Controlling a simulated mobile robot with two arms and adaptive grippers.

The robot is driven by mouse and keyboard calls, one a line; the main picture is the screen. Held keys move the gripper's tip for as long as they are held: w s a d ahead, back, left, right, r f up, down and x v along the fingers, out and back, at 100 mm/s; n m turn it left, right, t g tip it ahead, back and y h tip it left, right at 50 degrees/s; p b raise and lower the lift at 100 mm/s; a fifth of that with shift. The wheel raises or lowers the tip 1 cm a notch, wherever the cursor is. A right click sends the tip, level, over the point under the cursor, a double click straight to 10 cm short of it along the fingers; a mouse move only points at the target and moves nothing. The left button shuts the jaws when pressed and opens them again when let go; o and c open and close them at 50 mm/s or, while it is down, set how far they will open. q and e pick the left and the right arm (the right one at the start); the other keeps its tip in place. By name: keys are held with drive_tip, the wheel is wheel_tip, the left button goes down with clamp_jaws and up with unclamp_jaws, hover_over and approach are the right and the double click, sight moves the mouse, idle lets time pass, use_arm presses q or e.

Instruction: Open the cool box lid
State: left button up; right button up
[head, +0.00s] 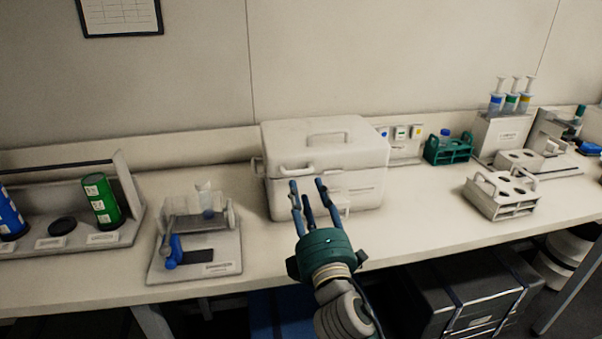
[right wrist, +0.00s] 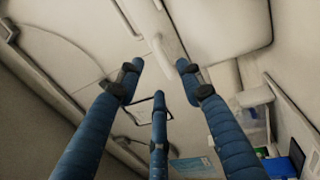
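The white cool box (head: 325,187) stands on the bench against the back wall. Its lid (head: 310,144) looks closed, with a raised handle (head: 328,134) on top and another handle (head: 297,168) at its front left. My right gripper (head: 309,189) is in front of the box, with its three blue fingers pointing up toward the front. In the right wrist view the fingers (right wrist: 158,80) are spread, with a white bar-like part (right wrist: 163,50) just beyond the tips. Nothing is held; contact cannot be told. My left gripper is not in view.
Left of the box stand a small stand with a clear cup (head: 207,199) and a rack with a green canister (head: 101,200). Right are a green rack (head: 448,150), a white holed rack (head: 502,198) and syringes in a holder (head: 502,130).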

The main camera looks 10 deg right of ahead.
sight(300, 172)
drive_tip(key=w, duration=0.5)
drive_tip(key=shift+r, duration=0.25)
drive_tip(key=shift+w+r, duration=0.2)
drive_tip(key=shift+w, duration=0.65)
drive_tip(key=shift+c, duration=0.2)
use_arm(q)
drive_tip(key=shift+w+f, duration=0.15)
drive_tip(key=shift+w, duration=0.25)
use_arm(e)
drive_tip(key=shift+a, duration=0.1)
clamp_jaws()
